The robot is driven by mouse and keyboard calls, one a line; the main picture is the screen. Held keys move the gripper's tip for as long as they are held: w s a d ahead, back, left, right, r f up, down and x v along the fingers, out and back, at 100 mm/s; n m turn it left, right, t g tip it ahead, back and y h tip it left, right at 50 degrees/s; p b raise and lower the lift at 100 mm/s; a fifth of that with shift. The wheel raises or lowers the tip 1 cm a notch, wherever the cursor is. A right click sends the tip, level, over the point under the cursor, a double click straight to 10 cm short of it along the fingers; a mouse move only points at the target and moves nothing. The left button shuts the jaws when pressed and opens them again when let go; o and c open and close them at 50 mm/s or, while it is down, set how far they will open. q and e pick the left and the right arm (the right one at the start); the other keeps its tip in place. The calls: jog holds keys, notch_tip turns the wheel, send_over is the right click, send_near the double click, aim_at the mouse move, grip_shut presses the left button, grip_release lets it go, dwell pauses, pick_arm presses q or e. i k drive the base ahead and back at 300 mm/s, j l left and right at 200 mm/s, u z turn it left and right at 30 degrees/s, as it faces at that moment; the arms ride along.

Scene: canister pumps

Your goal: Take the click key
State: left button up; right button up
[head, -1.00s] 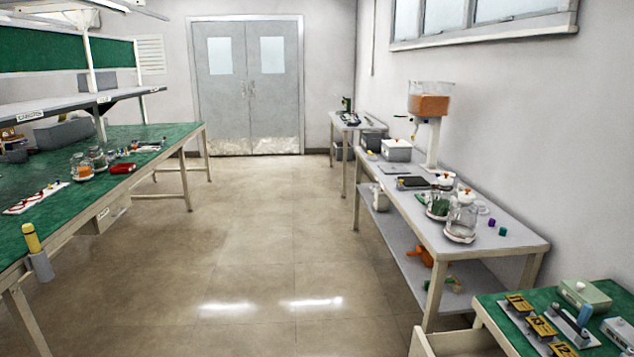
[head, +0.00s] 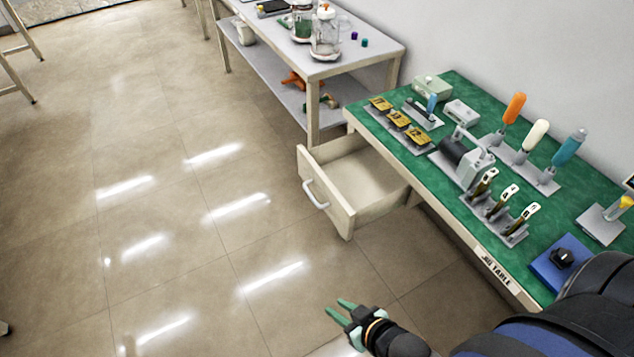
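No object is readably marked as the click key, so I cannot tell which thing it is. On the green jig table (head: 455,90), a grey rack (head: 512,240) holds three upright dark key-like tools with pale labelled tops, the nearest tool (head: 521,219) at the right end. Behind it, an orange-handled tool (head: 514,107), a white-handled tool (head: 535,134) and a teal-handled tool (head: 568,148) stand upright in a grey holder. My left gripper is out of view.
An open, empty-looking drawer (head: 344,222) juts left from the jig table. A grey block device (head: 468,165), yellow number plates (head: 397,118) and a blue base with a black knob (head: 548,275) stand on the table.

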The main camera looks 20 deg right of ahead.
aim_at(569, 145)
jog(key=z, duration=2.25)
